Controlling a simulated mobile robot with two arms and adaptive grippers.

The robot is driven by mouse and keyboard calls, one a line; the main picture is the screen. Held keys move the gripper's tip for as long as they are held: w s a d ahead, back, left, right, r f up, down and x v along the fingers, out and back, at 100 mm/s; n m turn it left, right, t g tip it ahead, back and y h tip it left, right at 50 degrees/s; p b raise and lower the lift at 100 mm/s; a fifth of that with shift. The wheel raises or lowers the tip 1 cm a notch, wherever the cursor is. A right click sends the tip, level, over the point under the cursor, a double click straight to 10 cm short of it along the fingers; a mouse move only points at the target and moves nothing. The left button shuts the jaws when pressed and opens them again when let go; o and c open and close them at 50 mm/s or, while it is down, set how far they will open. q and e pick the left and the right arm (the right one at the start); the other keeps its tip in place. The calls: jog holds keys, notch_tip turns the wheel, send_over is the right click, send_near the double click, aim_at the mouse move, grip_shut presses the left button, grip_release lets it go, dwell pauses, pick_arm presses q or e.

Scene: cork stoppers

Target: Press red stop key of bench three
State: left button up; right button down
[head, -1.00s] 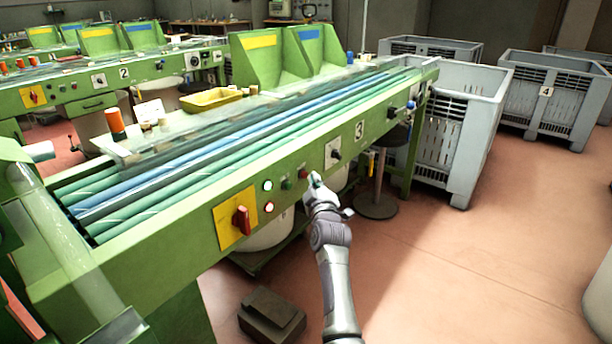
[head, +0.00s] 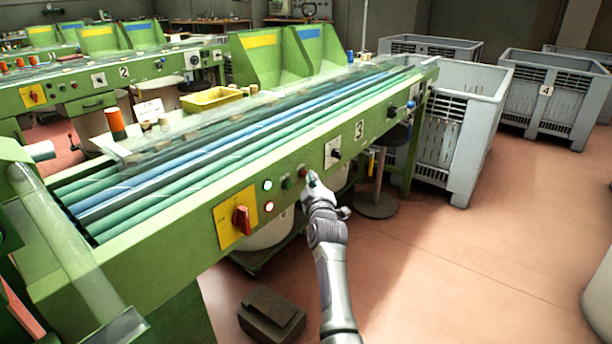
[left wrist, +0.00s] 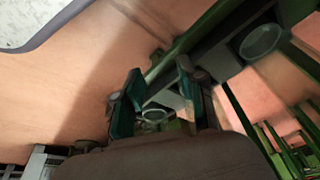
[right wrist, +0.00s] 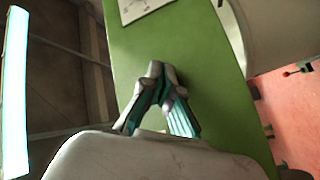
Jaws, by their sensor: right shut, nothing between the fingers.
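Bench three is the long green bench (head: 180,240) with a "3" plate (head: 359,130) on its front. The small red key (head: 302,171) sits on that front panel, right of a green key (head: 287,183). My right gripper (head: 312,179) is shut and empty, its tips at or just beside the red key; I cannot tell whether they touch it. In the right wrist view the closed fingers (right wrist: 155,70) are in front of the green panel (right wrist: 190,45), and the red key is hidden. My left gripper (left wrist: 158,78) shows only in the left wrist view, open and apparently empty.
A red rotary switch on a yellow plate (head: 222,216) and two lit lamps (head: 268,185) are left of the keys. A black knob on a white plate (head: 329,147) is to the right. A stool (head: 376,207) and grey crates (head: 455,125) stand beyond.

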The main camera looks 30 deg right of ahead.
pick_arm(q)
jog(key=shift+s, duration=0.1)
pick_arm(e)
jog(key=shift+w+a, duration=0.1)
jog(key=shift+w, duration=0.05)
pick_arm(q)
jog(key=shift+f, duration=0.2)
pick_arm(e)
jog(key=shift+s+r, duration=0.1)
jog(key=shift+s, duration=0.15)
pick_arm(q)
jog(key=x, duration=0.2)
jog(key=p+x, duration=0.1)
jog(key=x, duration=0.1)
jog(key=shift+s+d+f, duration=0.1)
jog(key=shift+s+d, duration=0.1)
jog(key=shift+d, duration=0.2)
pick_arm(e)
jog(key=shift+s+d, duration=0.35)
jog(key=shift+s, duration=0.25)
